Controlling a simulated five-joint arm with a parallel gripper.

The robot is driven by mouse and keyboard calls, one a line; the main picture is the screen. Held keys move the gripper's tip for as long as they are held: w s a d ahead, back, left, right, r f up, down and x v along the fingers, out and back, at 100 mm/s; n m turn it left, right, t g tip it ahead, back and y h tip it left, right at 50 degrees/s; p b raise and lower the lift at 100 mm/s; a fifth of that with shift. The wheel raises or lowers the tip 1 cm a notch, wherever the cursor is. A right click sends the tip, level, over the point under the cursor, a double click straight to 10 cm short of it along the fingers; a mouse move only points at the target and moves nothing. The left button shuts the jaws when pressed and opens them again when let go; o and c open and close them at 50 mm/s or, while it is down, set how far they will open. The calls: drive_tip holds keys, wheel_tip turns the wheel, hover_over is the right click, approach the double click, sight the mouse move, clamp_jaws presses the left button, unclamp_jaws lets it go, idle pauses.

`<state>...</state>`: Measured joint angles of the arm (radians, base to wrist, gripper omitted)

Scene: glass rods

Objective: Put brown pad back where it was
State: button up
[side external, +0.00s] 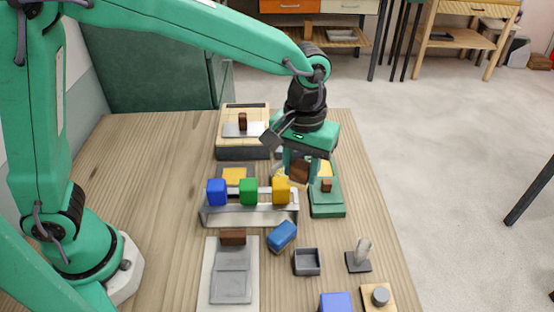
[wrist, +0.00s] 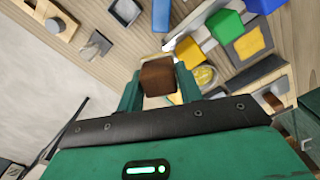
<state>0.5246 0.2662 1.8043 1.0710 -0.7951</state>
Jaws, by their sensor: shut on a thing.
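My gripper (side external: 300,172) is shut on a brown block (side external: 299,171), taken here as the brown pad. The wrist view shows the brown block (wrist: 158,76) between the two green fingers. It is near a round yellow dish (side external: 280,174) and the green stand (side external: 326,203), behind the rack of cubes. Whether it touches anything below cannot be told. Another small brown piece (side external: 326,184) sits on the green stand. A brown piece (side external: 233,236) stands at the back of a pale board, and another (side external: 242,121) stands on the box at the back.
A metal rack (side external: 248,215) holds blue, green and yellow cubes. A blue block (side external: 282,236), an open grey box (side external: 307,262) and a clear peg on a dark base (side external: 358,262) lie in front. A yellow pad (side external: 234,174) lies behind the rack. The table's left is clear.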

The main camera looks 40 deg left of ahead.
drive_tip(key=s+d+m, duration=0.3)
drive_tip(key=s+d, duration=0.4)
drive_tip(key=d, duration=0.4)
hover_over(327, 235)
wheel_tip(327, 235, down, 12)
drive_tip(key=shift+a+f, duration=0.1)
drive_tip(key=shift+f, duration=1.95)
drive_tip(key=shift+f, duration=0.15)
drive_tip(key=o, duration=0.9)
wheel_tip(327, 235, up, 12)
drive_tip(key=shift+r, duration=0.2)
